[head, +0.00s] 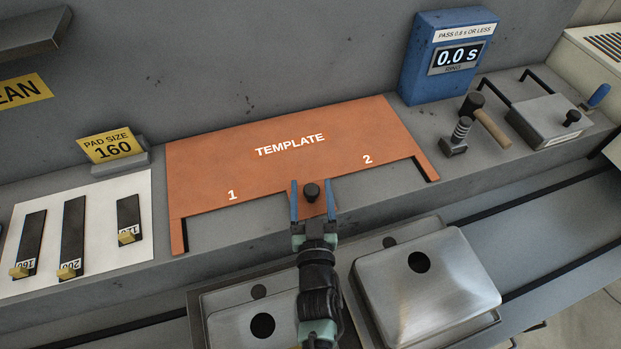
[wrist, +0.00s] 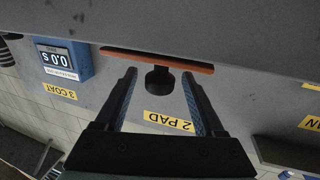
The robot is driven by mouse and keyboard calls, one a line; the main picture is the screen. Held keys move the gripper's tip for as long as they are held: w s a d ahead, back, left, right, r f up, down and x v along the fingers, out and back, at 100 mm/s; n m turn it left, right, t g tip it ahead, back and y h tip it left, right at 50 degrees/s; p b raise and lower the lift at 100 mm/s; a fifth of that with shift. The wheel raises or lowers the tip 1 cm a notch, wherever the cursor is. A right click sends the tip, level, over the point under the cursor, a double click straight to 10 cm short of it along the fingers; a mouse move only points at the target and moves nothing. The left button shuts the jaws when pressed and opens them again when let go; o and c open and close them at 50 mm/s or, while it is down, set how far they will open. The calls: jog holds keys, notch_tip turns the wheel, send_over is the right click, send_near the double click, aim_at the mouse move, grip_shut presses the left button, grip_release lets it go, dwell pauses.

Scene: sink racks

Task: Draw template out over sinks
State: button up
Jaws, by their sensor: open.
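The orange template (head: 290,140), marked "TEMPLATE", "1" and "2", lies on the grey ledge. A dark knob (head: 312,191) stands on its front middle tab. My gripper (head: 312,185) is open, with its blue fingers on either side of the knob. In the wrist view the knob (wrist: 158,80) sits between the fingertips with a gap on both sides, and the template (wrist: 155,59) shows edge-on. One steel sink (head: 215,325) lies below my arm, partly hidden by it. The other sink (head: 450,275) lies to its right. The template is over neither sink.
A blue timer box (head: 410,65) reading 0.0 s stands behind the template's right end. A hammer-like tool (head: 490,125) and a grey handled block (head: 555,120) lie to the right. A white sheet (head: 100,200) with black strips and a "PAD SIZE 160" sign (head: 110,145) are left.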

jog(key=shift+w+a, duration=0.1)
jog(key=shift+w, duration=1.6)
grip_shut()
